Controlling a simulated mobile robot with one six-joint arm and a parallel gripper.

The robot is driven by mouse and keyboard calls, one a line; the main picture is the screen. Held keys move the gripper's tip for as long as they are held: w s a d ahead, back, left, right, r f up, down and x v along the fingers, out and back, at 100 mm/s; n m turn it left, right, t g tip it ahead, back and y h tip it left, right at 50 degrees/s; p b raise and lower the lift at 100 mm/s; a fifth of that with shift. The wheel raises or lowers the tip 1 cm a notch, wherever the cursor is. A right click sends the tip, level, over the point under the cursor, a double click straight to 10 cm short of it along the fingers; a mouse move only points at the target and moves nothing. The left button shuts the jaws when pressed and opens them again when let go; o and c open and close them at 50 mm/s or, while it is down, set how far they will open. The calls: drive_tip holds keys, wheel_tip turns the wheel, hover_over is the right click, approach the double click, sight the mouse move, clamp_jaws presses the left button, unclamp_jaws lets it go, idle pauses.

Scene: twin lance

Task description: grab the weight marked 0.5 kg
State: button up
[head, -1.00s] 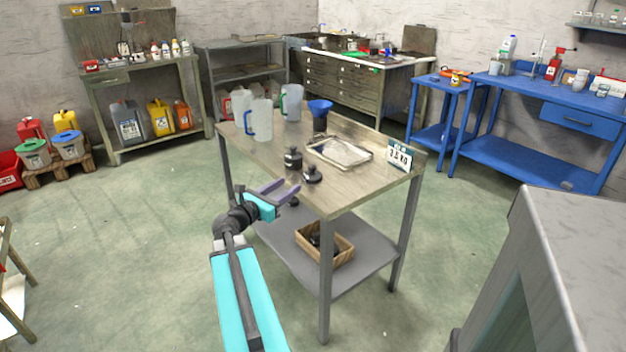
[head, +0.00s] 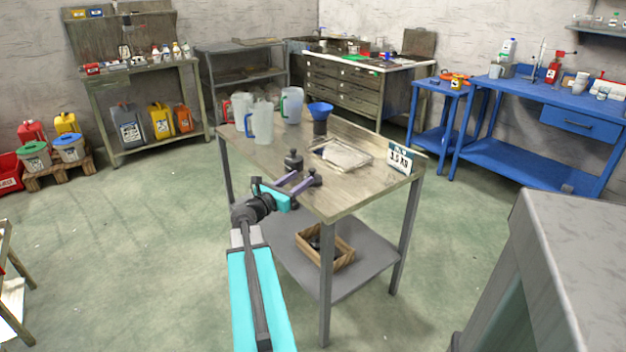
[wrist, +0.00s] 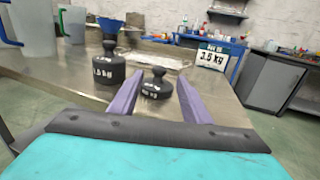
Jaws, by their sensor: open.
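Two black knobbed weights stand upright near the front edge of the wooden table (head: 345,193). The larger weight (head: 293,163) is at left in the wrist view (wrist: 110,72); its label seems to read 1.5 kg. The smaller, squat weight (head: 314,178) stands to its right, also in the wrist view (wrist: 156,90); its white label is too blurred to read surely. My gripper (head: 304,180) is open and empty. In the wrist view its purple fingers (wrist: 158,78) point forward, with the smaller weight showing between them. The larger weight is outside the left finger.
A tray (head: 340,154), a blue funnel on a dark holder (head: 320,117) and several clear jugs (head: 263,124) stand behind the weights. A sign (head: 399,158), apparently reading 3.5 kg, stands at the right edge. A wooden box (head: 325,247) sits on the lower shelf.

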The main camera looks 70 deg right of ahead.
sight(310, 172)
drive_tip(key=shift+x, duration=1.35)
drive_tip(key=shift+x, duration=2.6)
clamp_jaws()
